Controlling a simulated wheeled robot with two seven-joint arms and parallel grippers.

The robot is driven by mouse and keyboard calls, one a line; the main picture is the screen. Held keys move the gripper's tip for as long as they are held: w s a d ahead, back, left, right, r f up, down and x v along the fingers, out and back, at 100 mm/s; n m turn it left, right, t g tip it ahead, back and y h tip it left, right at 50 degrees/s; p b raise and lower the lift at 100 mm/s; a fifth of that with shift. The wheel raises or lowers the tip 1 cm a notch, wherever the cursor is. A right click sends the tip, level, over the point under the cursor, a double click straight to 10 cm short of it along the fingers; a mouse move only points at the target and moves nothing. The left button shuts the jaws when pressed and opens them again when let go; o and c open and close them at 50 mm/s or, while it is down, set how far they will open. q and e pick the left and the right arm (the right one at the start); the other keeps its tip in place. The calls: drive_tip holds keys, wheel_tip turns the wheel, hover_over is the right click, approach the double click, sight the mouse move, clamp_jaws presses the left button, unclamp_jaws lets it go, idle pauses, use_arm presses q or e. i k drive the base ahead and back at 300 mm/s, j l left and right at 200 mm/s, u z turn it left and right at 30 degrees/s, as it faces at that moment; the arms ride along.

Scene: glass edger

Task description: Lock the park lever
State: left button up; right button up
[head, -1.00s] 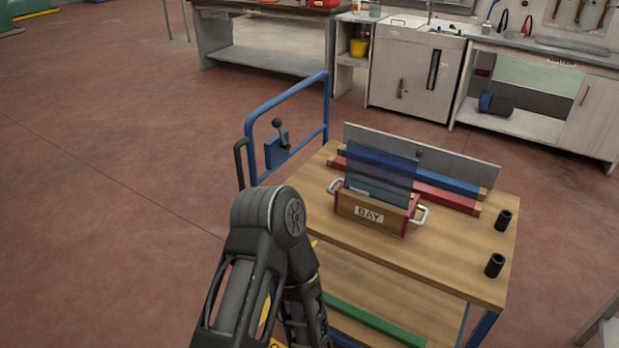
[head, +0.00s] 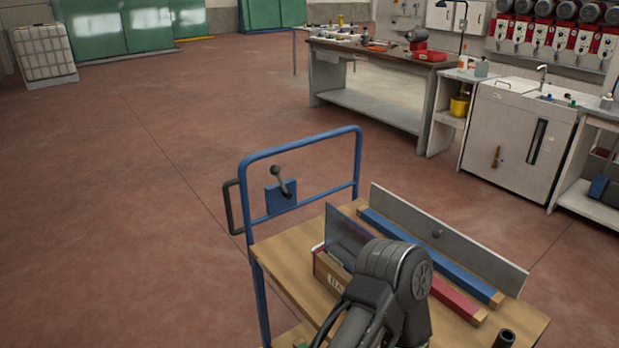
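The park lever (head: 281,179) is a grey lever with a dark round knob, tilted up and to the left. It sits on a blue plate (head: 280,199) on the blue push-handle frame (head: 256,163) of the wooden cart (head: 288,265). One of my arms rises from the bottom of the head view, in front of the cart top. Its bent joint covers part of the box and the cart top. Neither of my grippers shows in this view.
On the cart stand a box (head: 331,273) with tinted glass, a blue bar (head: 425,254), a red bar (head: 446,295), a grey upright board (head: 445,240) and a black cylinder (head: 504,339). A workbench (head: 372,99) and a sink cabinet (head: 519,137) stand behind. The floor left of the cart is clear.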

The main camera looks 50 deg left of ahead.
sight(275, 169)
drive_tip(key=u, duration=2)
drive_tip(key=i+j+z, duration=0.1)
drive_tip(key=z, duration=0.4)
drive_tip(key=j+z, duration=0.2)
drive_tip(key=z, duration=0.3)
drive_tip(key=j+z, duration=0.25)
drive_tip(key=z, duration=0.2)
drive_tip(key=j+z, duration=0.2)
drive_tip(key=j, duration=0.4)
drive_tip(key=j+z, duration=0.2)
drive_tip(key=j, duration=0.35)
drive_tip(key=k+j+z, duration=0.2)
drive_tip(key=j, duration=0.4)
drive_tip(key=i, duration=0.05)
